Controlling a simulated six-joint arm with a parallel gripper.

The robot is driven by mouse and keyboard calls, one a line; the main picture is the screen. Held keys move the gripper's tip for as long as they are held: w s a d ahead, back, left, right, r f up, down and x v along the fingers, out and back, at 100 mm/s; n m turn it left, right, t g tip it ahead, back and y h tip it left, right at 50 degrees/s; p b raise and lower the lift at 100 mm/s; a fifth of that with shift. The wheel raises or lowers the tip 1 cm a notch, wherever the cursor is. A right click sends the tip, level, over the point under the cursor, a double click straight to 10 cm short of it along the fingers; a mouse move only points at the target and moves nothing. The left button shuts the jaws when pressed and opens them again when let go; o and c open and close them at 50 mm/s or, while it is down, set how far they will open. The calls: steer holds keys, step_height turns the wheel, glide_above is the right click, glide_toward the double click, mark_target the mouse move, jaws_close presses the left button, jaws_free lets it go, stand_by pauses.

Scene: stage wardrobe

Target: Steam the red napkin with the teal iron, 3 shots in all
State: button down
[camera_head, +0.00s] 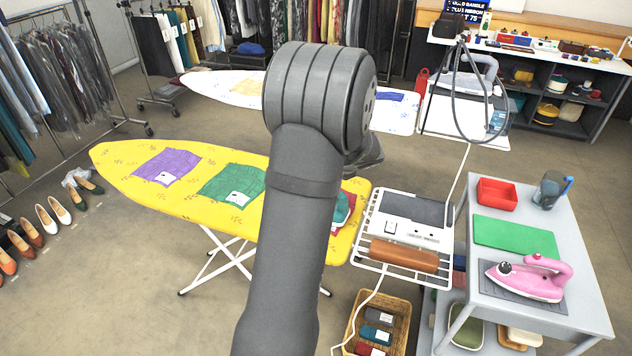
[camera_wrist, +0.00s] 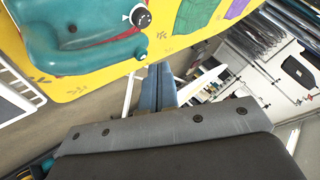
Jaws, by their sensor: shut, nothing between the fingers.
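The teal iron (camera_head: 342,210) is on the right end of the yellow ironing board (camera_head: 125,165), mostly hidden behind my arm. In the wrist view the teal iron (camera_wrist: 75,45) fills the upper left, with a dark dial at its end. A sliver of the red napkin (camera_head: 352,199) shows beside the iron; whether the iron rests on it cannot be told. My gripper (camera_wrist: 158,72) is shut and empty, apart from the iron in the wrist view. My arm hides it in the head view.
A green napkin (camera_head: 232,183) and a purple napkin (camera_head: 166,167) lie further left on the board. A white rack with a steam station (camera_head: 405,220) adjoins its right end. A pink iron (camera_head: 530,278) stands on the grey cart (camera_head: 590,300). A wicker basket (camera_head: 352,322) sits below.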

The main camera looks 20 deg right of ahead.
steer(key=shift+f, duration=0.15)
steer(key=shift+f, duration=0.25)
steer(key=shift+f, duration=0.45)
stand_by(0.6)
steer(key=shift+r, duration=0.85)
steer(key=shift+r, duration=2.55)
stand_by(0.7)
